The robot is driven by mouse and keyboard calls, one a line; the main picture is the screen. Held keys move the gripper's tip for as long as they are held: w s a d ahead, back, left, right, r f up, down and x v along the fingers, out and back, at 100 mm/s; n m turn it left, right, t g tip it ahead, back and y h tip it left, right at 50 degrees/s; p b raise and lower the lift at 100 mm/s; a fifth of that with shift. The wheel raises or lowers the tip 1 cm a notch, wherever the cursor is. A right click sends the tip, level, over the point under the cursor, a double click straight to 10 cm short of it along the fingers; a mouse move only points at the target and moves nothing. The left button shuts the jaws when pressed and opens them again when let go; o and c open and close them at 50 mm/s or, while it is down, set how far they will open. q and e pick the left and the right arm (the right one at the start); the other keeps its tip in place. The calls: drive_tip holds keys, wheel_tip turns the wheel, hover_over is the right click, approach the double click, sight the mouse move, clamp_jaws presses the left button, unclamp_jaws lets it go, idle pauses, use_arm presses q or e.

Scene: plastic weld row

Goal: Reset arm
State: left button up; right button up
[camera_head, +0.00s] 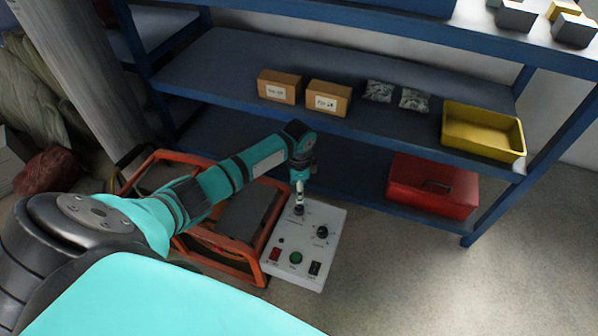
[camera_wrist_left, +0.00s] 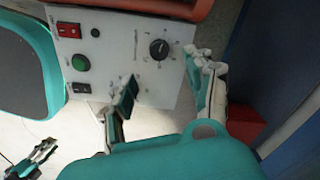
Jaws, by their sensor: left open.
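A white control panel (camera_head: 311,262) lies low in front of the shelf, with a red switch (camera_head: 275,254), a green button (camera_head: 296,258) and a black switch (camera_head: 315,268). Two dark knobs sit at its far end; the nearer one (camera_head: 322,232) is clear of my gripper. My left gripper (camera_head: 299,190) points down over the farther knob. Contact cannot be told. My right gripper (camera_wrist_left: 40,152) seems to show small at lower left; its jaw state is unclear.
An orange frame (camera_head: 205,258) stands beside the panel on the left. The blue shelf (camera_head: 225,65) holds two cardboard boxes (camera_head: 329,98), silvery packets (camera_head: 378,91) and a yellow bin (camera_head: 484,132). A red toolbox (camera_head: 432,187) sits below. The floor right of the panel is clear.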

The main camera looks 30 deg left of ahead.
use_arm(q)
drive_tip(key=shift+r, duration=1.05)
